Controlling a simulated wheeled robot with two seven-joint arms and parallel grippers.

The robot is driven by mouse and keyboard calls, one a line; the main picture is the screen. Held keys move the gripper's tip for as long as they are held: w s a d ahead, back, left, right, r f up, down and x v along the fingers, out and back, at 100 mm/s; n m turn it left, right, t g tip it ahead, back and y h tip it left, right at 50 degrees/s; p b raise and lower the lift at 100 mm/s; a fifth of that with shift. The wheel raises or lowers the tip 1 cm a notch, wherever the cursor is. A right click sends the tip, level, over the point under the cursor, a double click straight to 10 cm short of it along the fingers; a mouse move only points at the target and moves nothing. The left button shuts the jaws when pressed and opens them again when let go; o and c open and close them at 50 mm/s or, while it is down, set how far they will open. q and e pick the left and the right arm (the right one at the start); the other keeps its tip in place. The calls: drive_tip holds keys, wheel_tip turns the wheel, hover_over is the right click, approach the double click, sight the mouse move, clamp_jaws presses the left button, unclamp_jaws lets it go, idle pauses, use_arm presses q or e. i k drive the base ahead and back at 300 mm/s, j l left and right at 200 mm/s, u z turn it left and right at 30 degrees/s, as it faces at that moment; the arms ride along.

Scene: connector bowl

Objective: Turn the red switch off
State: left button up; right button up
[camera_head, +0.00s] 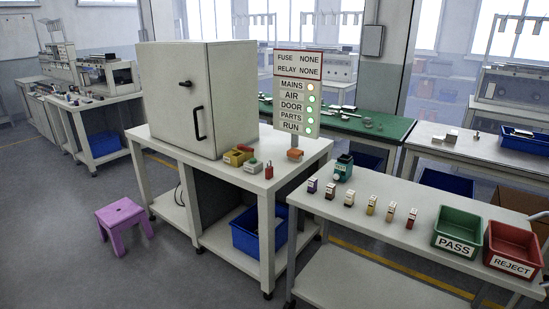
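A small upright red piece (269,170), which looks like the red switch, stands at the front right of the white bench (310,160). It is too small to tell its on or off position. Neither of my grippers shows in the head view.
A closed grey cabinet (180,105) with a black handle fills the bench's left. The right table (385,235) carries several small connectors, a teal device (343,167), a green PASS bin (457,233) and a red REJECT bin (512,250). A purple stool (122,214) stands on the floor, left.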

sight(240, 146)
drive_tip(key=i+u, duration=0.2)
drive_tip(key=i, duration=0.25)
drive_tip(key=i+l+u, duration=0.2)
drive_tip(key=i, duration=0.3)
